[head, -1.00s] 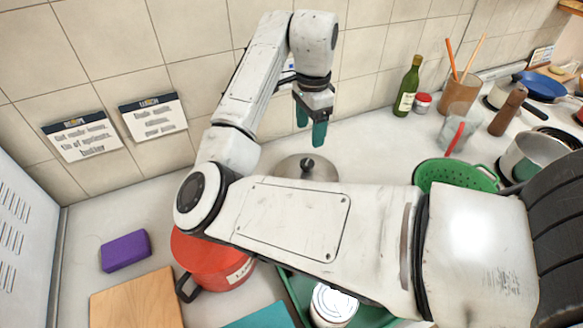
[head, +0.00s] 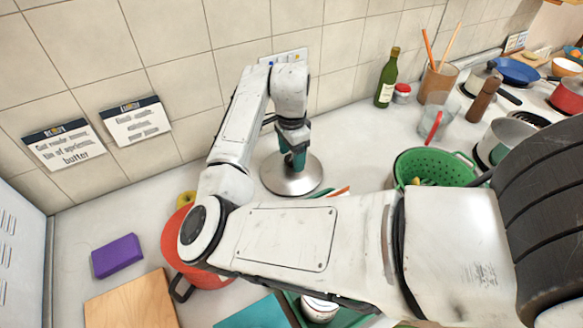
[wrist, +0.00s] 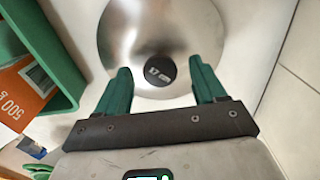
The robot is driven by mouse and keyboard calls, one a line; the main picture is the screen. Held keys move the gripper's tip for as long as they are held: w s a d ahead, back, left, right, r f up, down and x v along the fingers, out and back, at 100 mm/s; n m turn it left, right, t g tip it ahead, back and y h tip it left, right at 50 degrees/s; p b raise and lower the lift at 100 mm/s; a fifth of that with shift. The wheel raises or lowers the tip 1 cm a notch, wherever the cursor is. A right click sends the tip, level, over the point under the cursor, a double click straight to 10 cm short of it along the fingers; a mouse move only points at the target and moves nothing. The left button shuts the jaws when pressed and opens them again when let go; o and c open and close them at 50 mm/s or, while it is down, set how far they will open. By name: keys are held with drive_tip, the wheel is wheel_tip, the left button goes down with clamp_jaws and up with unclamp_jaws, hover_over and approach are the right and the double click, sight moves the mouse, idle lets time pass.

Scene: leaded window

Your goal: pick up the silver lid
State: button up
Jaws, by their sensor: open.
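The silver lid (head: 291,183) is a round, shiny metal disc lying on the white counter near the tiled wall. In the wrist view the lid (wrist: 125,35) shows large, with its round black knob (wrist: 160,70) near the middle. My gripper (head: 293,160) is over the lid, pointing down, and hides the knob in the head view. In the wrist view my gripper (wrist: 160,85) is open, with one green finger on each side of the knob and space between them. I cannot tell whether the fingertips touch the lid.
A red pot (head: 173,243) stands left of my arm, with a purple sponge (head: 117,256) farther left. A green colander (head: 435,165) stands to the right. A green crate (wrist: 55,55) holding an orange-and-white packet (wrist: 22,95) lies close to the lid.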

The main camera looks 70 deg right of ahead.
drive_tip(key=shift+c, duration=0.4)
clamp_jaws()
